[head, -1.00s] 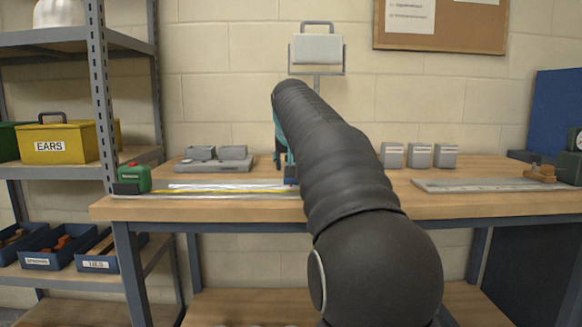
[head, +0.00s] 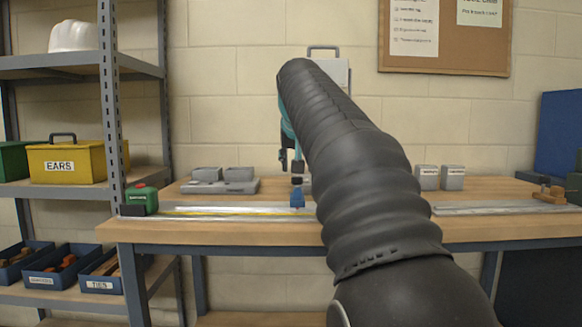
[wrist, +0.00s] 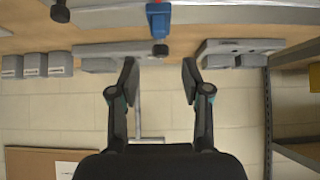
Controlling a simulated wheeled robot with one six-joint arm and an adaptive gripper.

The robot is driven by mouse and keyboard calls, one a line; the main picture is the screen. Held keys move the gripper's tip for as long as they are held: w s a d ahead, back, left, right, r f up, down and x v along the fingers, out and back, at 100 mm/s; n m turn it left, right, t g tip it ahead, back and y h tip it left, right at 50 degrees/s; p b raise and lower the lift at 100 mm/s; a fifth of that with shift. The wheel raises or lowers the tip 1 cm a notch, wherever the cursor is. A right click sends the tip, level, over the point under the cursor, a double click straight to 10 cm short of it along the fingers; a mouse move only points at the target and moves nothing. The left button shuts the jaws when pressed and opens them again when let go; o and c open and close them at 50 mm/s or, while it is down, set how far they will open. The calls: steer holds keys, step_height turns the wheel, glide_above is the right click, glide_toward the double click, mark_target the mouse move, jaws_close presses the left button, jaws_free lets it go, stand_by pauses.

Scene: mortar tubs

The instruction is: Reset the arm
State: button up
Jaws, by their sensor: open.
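My arm crosses the middle of the head view and reaches over the workbench (head: 280,232). My gripper (wrist: 160,82) shows in the wrist view with its two dark fingers spread apart and nothing between them. In the head view the gripper is mostly hidden behind my arm, with a dark part showing above the bench. A blue clamp-like piece (head: 297,198) stands on the bench by a metal strip (head: 230,211). It also shows in the wrist view (wrist: 158,20), with a dark knob, beyond the fingertips and apart from them.
Grey blocks (head: 224,180) lie on the bench to the left and more grey blocks (head: 440,178) stand to the right. A green device (head: 141,199) sits at the strip's left end. A shelf with a yellow box (head: 65,163) stands left.

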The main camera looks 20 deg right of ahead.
steer(key=s+a+f+n+g+y, duration=0.1)
steer(key=s+a+f, duration=0.4)
steer(key=s+f, duration=0.5)
steer(key=s+a+f+n+y, duration=0.1)
steer(key=s+a+f+n, duration=0.1)
steer(key=s+a+f, duration=0.4)
steer(key=s+a+f+n+g+y, duration=0.1)
steer(key=s+a+f, duration=0.5)
steer(key=s+f, duration=0.8)
step_height(320, 180, down, 4)
steer(key=shift+s+f+n+g+y, duration=0.1)
steer(key=shift+s+n+g+y, duration=0.2)
steer(key=shift+n+y, duration=0.15)
stand_by(0.4)
